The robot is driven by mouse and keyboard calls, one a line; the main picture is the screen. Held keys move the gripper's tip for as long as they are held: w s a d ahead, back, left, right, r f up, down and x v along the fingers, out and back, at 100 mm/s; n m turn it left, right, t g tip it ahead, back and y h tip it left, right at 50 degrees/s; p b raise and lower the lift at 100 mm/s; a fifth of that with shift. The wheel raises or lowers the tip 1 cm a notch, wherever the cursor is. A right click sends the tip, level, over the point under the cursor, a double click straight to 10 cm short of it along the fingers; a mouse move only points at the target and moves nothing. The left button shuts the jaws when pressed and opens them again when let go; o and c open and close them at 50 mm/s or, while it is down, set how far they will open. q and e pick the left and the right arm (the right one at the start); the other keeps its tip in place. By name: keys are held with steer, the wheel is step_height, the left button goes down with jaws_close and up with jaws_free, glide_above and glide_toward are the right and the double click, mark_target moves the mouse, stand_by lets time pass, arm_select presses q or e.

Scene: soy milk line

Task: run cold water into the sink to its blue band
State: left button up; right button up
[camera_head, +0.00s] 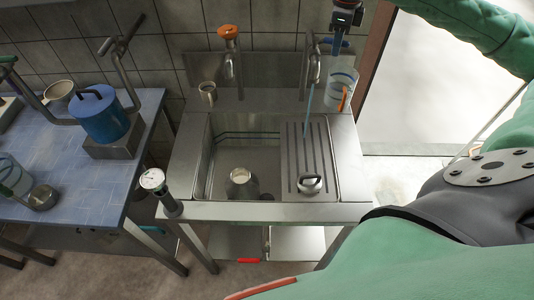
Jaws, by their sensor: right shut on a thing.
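The steel sink (202,165) stands in the middle, with a dark blue band (248,134) along its back inner wall. No clear water surface shows in the basin, so I cannot tell its level. The tap with the blue handle (327,41) is at the back right. My right gripper (341,24) is shut on that handle from above. A thin bluish stream (309,104) hangs below the spout (315,70), over the left part of the ribbed drainboard (324,160). A tap with an orange knob (229,32) is at the back left. My left gripper is out of view.
A metal cup (240,184) stands in the basin. A clear jug (341,88) with an orange part is beside the right tap. A steel-handled lid (310,185) lies on the drainboard. A gauge (152,179) is at the front left. A blue table (75,185) holds a blue pot (101,115).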

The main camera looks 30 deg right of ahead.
steer(key=shift+s+a+m, duration=0.15)
steer(key=shift+m, duration=0.35)
steer(key=shift+s+a+m+b, duration=0.25)
steer(key=shift+a+m, duration=0.25)
steer(key=shift+m, duration=0.65)
steer(key=shift+s+a+m+b, duration=0.2)
steer(key=shift+a+m, duration=0.3)
steer(key=shift+m, duration=0.65)
steer(key=shift+s+a+m, duration=0.1)
steer(key=shift+a+m, duration=0.5)
steer(key=shift+m, duration=0.55)
steer(key=shift+a+m, duration=0.55)
steer(key=shift+m, duration=0.6)
stand_by(2.9)
